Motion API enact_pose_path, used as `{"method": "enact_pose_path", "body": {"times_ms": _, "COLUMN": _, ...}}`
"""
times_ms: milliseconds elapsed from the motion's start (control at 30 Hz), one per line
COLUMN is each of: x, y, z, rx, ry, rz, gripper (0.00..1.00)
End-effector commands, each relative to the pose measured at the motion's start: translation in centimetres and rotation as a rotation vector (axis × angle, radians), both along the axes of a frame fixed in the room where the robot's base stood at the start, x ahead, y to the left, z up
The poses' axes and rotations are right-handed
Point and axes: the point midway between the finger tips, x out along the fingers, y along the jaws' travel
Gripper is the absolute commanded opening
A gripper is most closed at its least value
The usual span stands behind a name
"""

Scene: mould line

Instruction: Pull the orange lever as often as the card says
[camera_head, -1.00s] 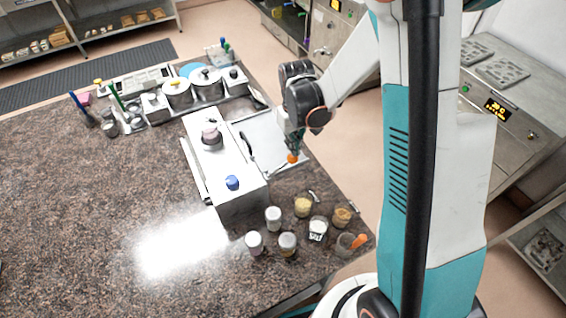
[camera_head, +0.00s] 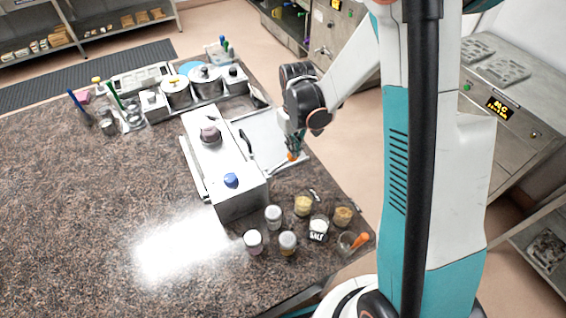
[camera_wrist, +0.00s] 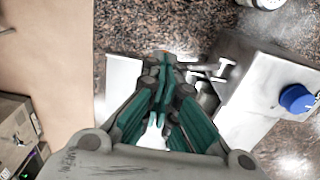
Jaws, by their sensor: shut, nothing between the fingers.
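A long white and steel box-shaped machine (camera_head: 201,147) stands on the counter with a dark knob (camera_head: 210,134) and a blue knob (camera_head: 231,180) on top. The orange lever end (camera_head: 292,156) shows beside the machine's right side, right at my fingertips. My gripper (camera_head: 294,147) points down there with its fingers together; I cannot tell whether it touches the lever. In the wrist view my gripper (camera_wrist: 162,75) has its teal fingers closed, and only a trace of orange shows at their tips. The blue knob (camera_wrist: 296,98) is to the right there. I cannot make out a card.
Several jars and glasses, one marked salt (camera_head: 318,229), stand in front of the machine at the counter's right edge. Pots (camera_head: 205,82) stand at the back. The counter's left (camera_head: 80,210) is clear.

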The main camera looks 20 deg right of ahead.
Motion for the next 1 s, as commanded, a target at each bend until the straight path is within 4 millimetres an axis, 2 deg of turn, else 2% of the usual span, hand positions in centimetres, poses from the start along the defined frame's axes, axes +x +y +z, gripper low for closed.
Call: {"method": "enact_pose_path", "body": {"times_ms": 1000, "x": 0.1, "y": -0.4, "z": -4.4, "rx": 0.000, "ry": 0.000, "rz": 0.000, "gripper": 0.00}}
